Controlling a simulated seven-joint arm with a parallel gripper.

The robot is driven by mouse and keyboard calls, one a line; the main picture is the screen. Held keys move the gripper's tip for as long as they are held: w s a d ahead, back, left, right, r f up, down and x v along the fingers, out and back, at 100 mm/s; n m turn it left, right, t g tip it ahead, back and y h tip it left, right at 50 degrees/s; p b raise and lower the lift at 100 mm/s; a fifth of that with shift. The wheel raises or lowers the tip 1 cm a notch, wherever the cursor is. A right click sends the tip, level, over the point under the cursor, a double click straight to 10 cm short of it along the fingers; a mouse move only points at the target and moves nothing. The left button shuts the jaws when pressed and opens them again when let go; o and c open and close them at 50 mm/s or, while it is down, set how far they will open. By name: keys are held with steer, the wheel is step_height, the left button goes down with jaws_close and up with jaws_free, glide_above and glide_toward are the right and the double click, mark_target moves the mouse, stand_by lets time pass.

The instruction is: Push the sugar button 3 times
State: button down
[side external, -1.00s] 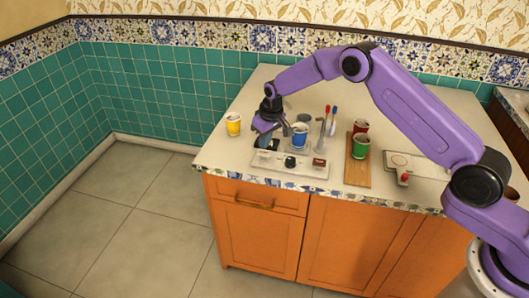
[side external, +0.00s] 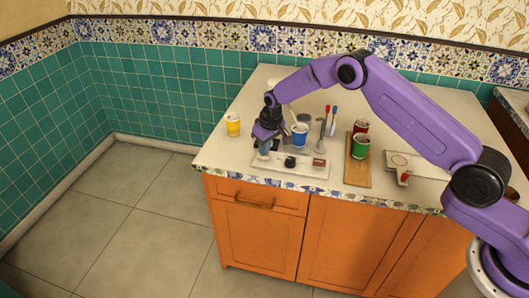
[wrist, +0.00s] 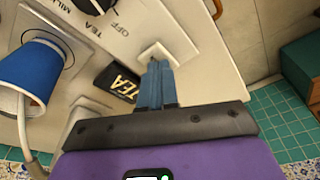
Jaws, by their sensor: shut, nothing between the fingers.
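The white control panel (side external: 304,170) lies along the front of the counter. A pale square button (wrist: 154,51) sits at the panel's end in the wrist view; no sugar label is readable. My gripper (side external: 264,152) is shut and empty, pointing down over the panel's left end. In the wrist view its blue fingertips (wrist: 160,68) overlap the near part of this button. I cannot tell whether they touch it. The panel's black knob (side external: 290,161) stands to the right, with "MILK", "TEA" and "OFF" printed around it in the wrist view.
A black block marked "TEA" (wrist: 118,82) is close beside the fingers. A yellow cup (side external: 233,125) is at the left.

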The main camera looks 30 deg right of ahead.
stand_by(0.3)
steer(key=shift+w+v, duration=0.15)
steer(key=shift+v, duration=0.55)
steer(key=shift+w+v, duration=0.15)
steer(key=shift+v, duration=0.5)
steer(key=shift+r, duration=0.1)
steer(key=shift+s+x, duration=0.15)
steer(key=shift+x, duration=0.6)
steer(key=shift+s+x, duration=0.15)
steer(key=shift+x, duration=0.65)
steer(key=shift+w+v, duration=0.15)
steer(key=shift+v, duration=0.6)
steer(key=shift+w+v, duration=0.15)
steer(key=shift+v, duration=0.55)
steer(key=shift+r, duration=0.2)
